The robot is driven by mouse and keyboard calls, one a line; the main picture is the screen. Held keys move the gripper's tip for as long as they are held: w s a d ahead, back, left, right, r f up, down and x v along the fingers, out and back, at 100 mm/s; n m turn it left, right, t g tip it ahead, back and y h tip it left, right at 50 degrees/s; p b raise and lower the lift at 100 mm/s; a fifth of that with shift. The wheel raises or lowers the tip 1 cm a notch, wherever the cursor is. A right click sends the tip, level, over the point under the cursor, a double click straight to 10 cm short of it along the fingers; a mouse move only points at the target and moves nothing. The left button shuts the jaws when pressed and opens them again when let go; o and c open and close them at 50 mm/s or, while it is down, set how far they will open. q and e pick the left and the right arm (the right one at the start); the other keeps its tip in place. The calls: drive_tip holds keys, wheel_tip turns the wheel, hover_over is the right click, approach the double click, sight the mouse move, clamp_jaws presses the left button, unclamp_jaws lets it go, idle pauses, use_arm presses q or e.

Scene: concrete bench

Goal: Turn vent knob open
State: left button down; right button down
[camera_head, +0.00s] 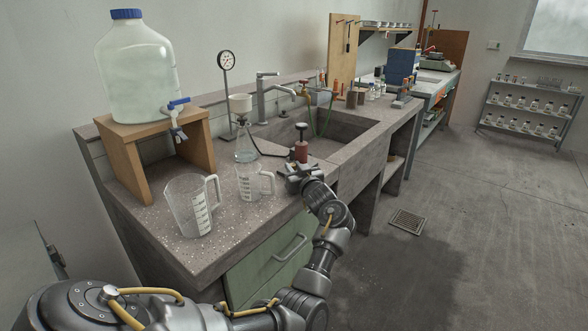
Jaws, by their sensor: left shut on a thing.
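A knob piece with a dark round top and a dull red body (301,151) stands upright near the front edge of the bench, before the sink. I take it to be the vent knob; no label or turn mark can be read. My left gripper (298,169) is around its lower part and shut on it. The fingers hide the knob's base. A filter flask with a white funnel (245,150) stands just left of it, with a dark hose running toward the knob. A round dial gauge (227,61) stands behind on a thin post. My right gripper is out of view.
Two clear measuring jugs, a large one (191,208) and a smaller one (250,183), stand left of my gripper. A big water jug (138,72) with a blue-handled tap sits on a wooden stand (132,168). The sink basin (342,131) lies behind right.

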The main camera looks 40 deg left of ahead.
use_arm(q)
drive_tip(key=shift+w+n+g+y, duration=0.1)
drive_tip(key=shift+n+g+y, duration=0.2)
drive_tip(key=shift+n+g, duration=0.15)
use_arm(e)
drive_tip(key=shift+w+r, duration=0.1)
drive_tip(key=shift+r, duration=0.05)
use_arm(q)
drive_tip(key=c, duration=1.3)
unclamp_jaws()
drive_tip(key=shift+o, duration=0.2)
